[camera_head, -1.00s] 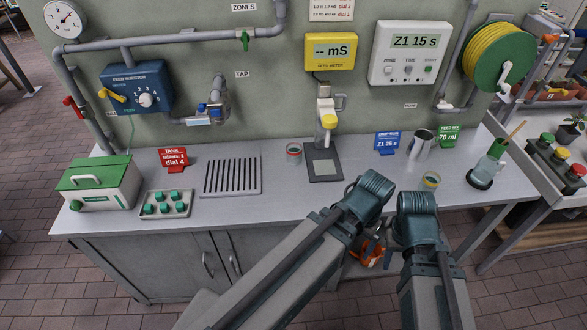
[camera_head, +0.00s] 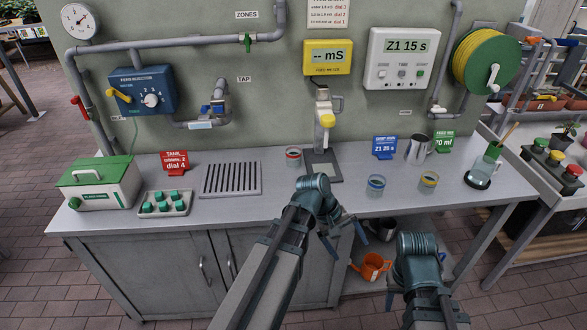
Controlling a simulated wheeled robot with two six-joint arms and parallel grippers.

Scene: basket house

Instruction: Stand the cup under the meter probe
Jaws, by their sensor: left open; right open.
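Three clear cups stand on the bench: a red-banded cup (camera_head: 293,157) left of the meter stand, a blue-banded cup (camera_head: 376,186) right of it, and a yellow-banded cup (camera_head: 428,181) further right. Which one the task means, I cannot tell. The meter probe (camera_head: 324,119), with a yellow part, hangs on the wall under the feed meter (camera_head: 329,57). Its dark base plate (camera_head: 322,168) holds no visible cup. My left gripper (camera_head: 343,236) is open and empty at the bench's front edge, fingers pointing down. My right gripper (camera_head: 418,280) is low at the front right, mostly hidden by its own wrist.
A metal jug (camera_head: 418,147) and blue and green signs stand behind the cups. A slatted drain grate (camera_head: 230,179), a tray of green-topped pieces (camera_head: 164,204) and a green-lidded box (camera_head: 98,184) are at left. An orange jug (camera_head: 372,267) sits on the shelf below.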

